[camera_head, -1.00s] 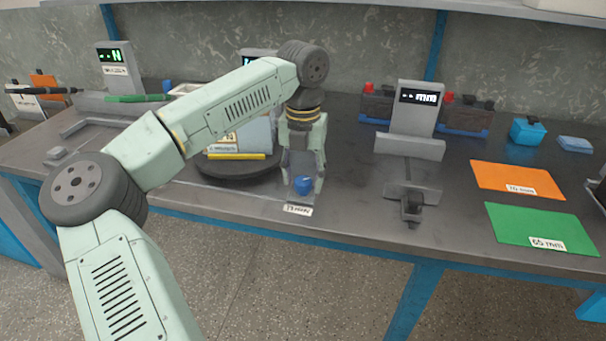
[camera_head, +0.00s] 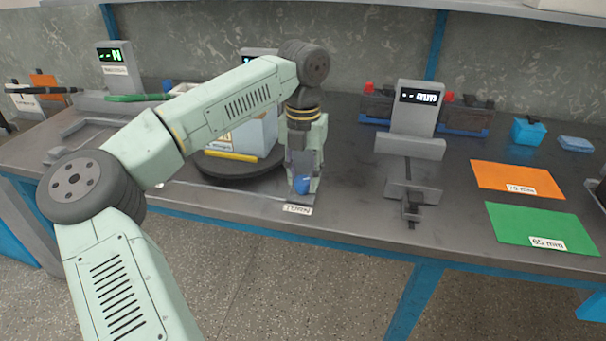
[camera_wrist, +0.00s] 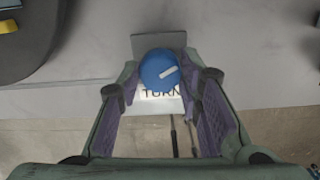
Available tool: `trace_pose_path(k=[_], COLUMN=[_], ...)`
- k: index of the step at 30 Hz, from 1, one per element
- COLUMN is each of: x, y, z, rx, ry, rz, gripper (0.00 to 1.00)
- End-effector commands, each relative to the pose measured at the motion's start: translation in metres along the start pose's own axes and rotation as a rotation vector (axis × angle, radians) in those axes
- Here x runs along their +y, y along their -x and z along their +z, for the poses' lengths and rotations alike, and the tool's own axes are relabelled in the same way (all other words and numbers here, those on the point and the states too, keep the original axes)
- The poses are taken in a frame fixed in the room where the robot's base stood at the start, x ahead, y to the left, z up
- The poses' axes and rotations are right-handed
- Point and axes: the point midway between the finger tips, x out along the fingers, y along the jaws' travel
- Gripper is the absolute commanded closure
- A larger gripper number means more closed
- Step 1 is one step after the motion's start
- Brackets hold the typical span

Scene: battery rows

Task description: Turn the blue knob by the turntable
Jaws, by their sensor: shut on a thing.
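The blue knob (camera_head: 302,185) stands on a small grey base near the bench's front edge, with a "TURN" label (camera_head: 298,210) in front of it. In the wrist view the knob (camera_wrist: 159,69) is round, with a white slanted mark on top. My gripper (camera_wrist: 158,84) is over the base, with its fingers on both sides of the knob, shut on it. In the head view my gripper (camera_head: 303,172) points down at the knob. The round dark turntable (camera_head: 215,169) is left of the knob and carries a pale box (camera_head: 256,138) and a yellow bar (camera_head: 231,156).
A grey gauge with a display (camera_head: 414,115) stands to the right. An orange mat (camera_head: 515,178) and a green mat (camera_head: 535,225) lie at the right. The bench between the knob and the gauge is clear.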

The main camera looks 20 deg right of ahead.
Motion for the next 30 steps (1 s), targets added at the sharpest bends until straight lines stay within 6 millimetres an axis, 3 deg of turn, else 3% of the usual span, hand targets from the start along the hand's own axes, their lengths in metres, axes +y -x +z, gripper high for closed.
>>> trace_pose_path(k=[2, 3, 11, 23, 30], x=[0.000, 0.000, 0.000, 0.000, 0.000], y=[0.001, 0.001, 0.000, 0.006, 0.050], z=[0.000, 0.000, 0.000, 0.000, 0.001], rx=[-0.002, -0.002, -0.001, -0.001, -0.004], ry=[0.000, 0.000, 0.001, 0.002, 0.003], rz=[-0.001, -0.001, -0.001, 0.001, 0.002], gripper=[0.95, 0.66, 0.48, 0.47, 0.47])
